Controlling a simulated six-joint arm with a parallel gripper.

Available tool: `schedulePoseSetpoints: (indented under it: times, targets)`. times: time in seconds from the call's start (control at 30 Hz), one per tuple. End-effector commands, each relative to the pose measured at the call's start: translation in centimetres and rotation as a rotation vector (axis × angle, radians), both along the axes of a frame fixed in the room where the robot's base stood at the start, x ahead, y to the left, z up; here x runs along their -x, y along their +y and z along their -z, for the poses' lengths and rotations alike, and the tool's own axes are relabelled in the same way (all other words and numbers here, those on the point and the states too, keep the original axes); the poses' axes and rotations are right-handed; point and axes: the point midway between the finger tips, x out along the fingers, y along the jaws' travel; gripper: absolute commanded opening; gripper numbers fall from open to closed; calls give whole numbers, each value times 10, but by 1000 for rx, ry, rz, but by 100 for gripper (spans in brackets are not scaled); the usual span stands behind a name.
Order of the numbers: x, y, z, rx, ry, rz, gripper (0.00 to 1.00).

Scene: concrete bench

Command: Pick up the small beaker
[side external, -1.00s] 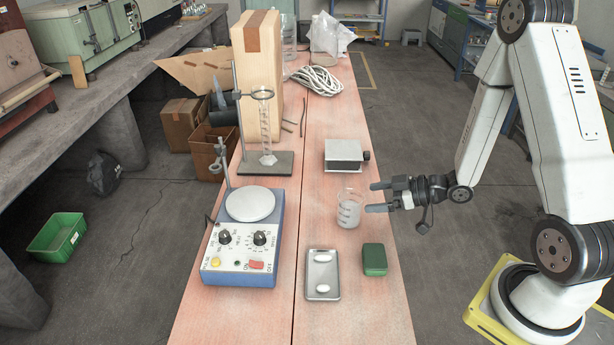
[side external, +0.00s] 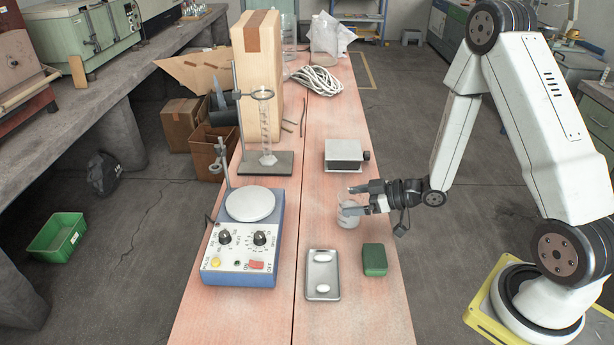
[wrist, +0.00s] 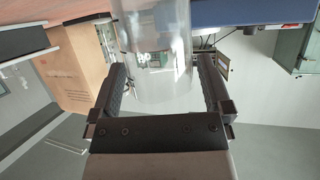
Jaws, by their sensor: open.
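The small beaker (side external: 347,217) is clear glass with whitish contents and stands upright on the pinkish bench. My gripper (side external: 347,200) is open, with its two fingers reaching in from the right at the beaker's height. In the wrist view the beaker (wrist: 158,60) fills the space between the two open fingers of my gripper (wrist: 160,85), one on each side of it. A gap to each fingertip is hard to judge. The fingers partly hide the beaker in the side view.
A stirrer hotplate (side external: 240,250) stands to the left. A metal tray (side external: 322,288) with two white pieces and a green box (side external: 374,259) lie in front. A grey metal block (side external: 344,155) is behind. A stand with a glass cylinder (side external: 264,125) is at the back left.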

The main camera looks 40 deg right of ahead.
Motion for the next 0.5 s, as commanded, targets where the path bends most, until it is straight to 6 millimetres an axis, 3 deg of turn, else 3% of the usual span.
schedulePoseSetpoints:
  times: [0.37, 0.5]
  targets:
    - [0, 0, 0, 0, 0, 0, 100]
    - [0, 0, 0, 0, -1, 0, 59]
